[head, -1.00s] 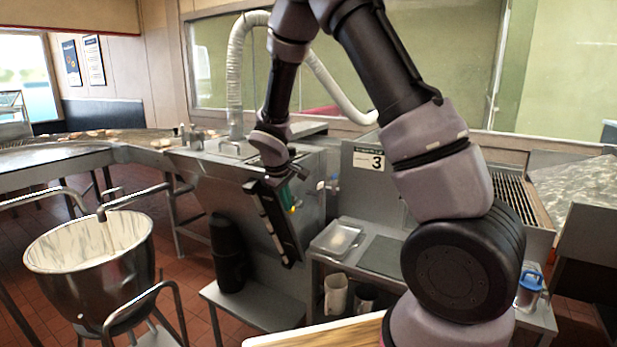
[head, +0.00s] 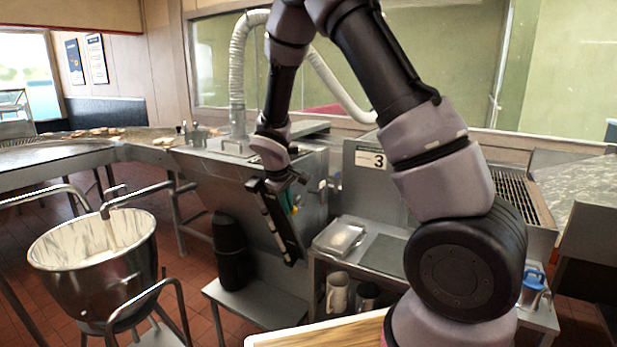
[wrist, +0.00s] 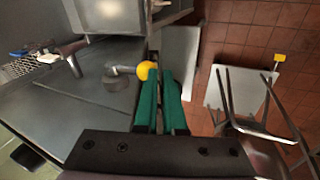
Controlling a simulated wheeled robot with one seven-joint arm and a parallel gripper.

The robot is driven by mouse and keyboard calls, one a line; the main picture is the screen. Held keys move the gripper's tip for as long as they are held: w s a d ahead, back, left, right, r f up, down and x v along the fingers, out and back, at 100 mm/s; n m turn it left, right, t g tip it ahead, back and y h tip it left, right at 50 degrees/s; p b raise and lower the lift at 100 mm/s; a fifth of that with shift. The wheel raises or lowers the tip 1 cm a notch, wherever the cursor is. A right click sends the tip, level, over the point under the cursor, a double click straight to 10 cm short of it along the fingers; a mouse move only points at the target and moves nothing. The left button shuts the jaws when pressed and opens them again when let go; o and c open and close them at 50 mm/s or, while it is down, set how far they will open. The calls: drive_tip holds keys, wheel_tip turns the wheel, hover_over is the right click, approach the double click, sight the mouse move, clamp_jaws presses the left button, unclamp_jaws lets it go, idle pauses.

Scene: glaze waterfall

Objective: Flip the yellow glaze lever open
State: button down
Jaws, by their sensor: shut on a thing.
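The yellow glaze lever shows in the wrist view as a round yellow knob (wrist: 147,70) on a short grey arm, which runs left to a round grey pivot. My gripper (wrist: 160,76) has green fingers close together, with the knob at the tip of the left finger. The fingers are shut on the knob; the exact contact is partly hidden. In the head view my gripper (head: 290,200) is in front of the steel machine's (head: 315,185) right side. There, the lever is mostly hidden behind my gripper.
A steel mixing bowl (head: 125,275) with pale contents stands at left. A low shelf (head: 265,305) lies below the machine. A side table holds a clear tray (head: 340,237) and jugs. In the wrist view, a metal-framed stool (wrist: 243,95) stands on the red tiled floor.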

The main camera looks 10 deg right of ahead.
drive_tip(key=s+a+r, duration=0.6)
drive_tip(key=s, duration=0.2)
drive_tip(key=shift+s+a+r, duration=0.2)
drive_tip(key=shift+s+r, duration=0.05)
drive_tip(key=s+d+r+m+y, duration=0.1)
drive_tip(key=s+d+r+m, duration=0.1)
drive_tip(key=d+r+m, duration=0.4)
drive_tip(key=s+d+r+m+t+y, duration=0.1)
drive_tip(key=s+d+r+m, duration=0.2)
drive_tip(key=s+d+r, duration=0.2)
drive_tip(key=s+d+r+m+t+y, duration=0.2)
drive_tip(key=s+d+r, duration=0.3)
drive_tip(key=s+r, duration=0.6)
drive_tip(key=shift+s+d+r+m+t, duration=0.3)
drive_tip(key=shift+r+m, duration=0.2)
